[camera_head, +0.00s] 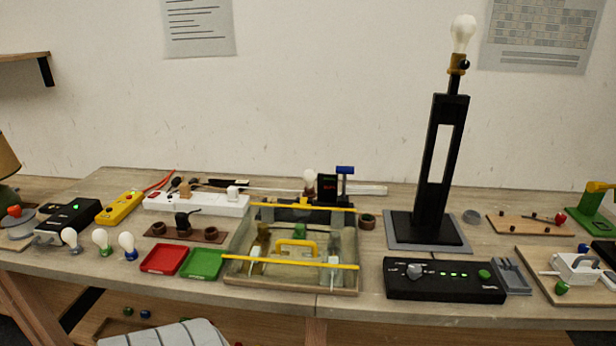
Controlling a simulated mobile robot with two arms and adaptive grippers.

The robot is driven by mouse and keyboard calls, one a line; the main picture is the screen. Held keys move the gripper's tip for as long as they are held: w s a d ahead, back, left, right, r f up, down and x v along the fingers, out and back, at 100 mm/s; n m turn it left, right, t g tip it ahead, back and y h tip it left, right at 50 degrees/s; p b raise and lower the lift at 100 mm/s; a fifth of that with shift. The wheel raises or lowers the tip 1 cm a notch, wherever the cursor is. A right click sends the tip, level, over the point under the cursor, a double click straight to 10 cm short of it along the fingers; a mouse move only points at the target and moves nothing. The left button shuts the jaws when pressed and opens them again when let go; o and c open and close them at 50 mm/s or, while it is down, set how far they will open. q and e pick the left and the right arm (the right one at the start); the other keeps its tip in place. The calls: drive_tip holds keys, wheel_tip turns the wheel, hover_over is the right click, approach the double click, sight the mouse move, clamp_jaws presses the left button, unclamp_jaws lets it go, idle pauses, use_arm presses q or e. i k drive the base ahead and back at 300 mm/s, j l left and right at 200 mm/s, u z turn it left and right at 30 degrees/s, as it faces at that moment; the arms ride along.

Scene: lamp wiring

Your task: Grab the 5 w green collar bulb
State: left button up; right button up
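Three white bulbs stand in a row near the front left of the workbench. The middle bulb has a green collar (102,242). The bulb to its left has a grey collar (71,240), and the bulb to its right has a blue collar (128,245). The wattage markings are too small to read. The green collar bulb stands upright and nothing covers it. Neither of my grippers shows in the head view.
A red tray (164,259) and a green tray (203,264) lie right of the bulbs. A black box (70,216) and a yellow meter (121,208) are behind them. A clear-walled bin (236,250) with yellow bars stands mid-bench. A tall black lamp (436,170) stands further right.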

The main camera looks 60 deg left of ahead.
sight(99, 237)
drive_tip(key=u, duration=3.1)
drive_tip(key=i+j, duration=0.1)
drive_tip(key=j, duration=0.2)
drive_tip(key=i+j, duration=0.15)
drive_tip(key=j, duration=0.15)
